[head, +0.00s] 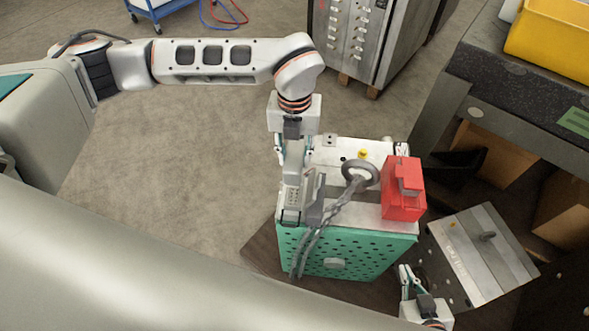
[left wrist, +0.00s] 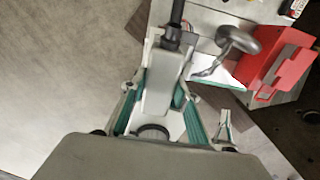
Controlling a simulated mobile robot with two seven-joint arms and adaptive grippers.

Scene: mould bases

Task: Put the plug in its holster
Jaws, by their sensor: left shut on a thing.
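My left gripper (head: 291,214) is shut on the plug, a light grey block. In the left wrist view the plug (left wrist: 160,88) sits between the teal-lined fingers, with a dark cable end (left wrist: 176,16) leading off its far end. No part is clearly recognisable as the holster. A red box with a notch (head: 403,203) stands at the cabinet's right end. My right gripper (head: 410,276) is low, right of the cabinet; its jaw state is unclear.
A grey metal mould block (head: 483,255) lies to the right. A dark bench (head: 530,100) with a yellow bin (head: 555,38) stands at right. Floor at left is clear.

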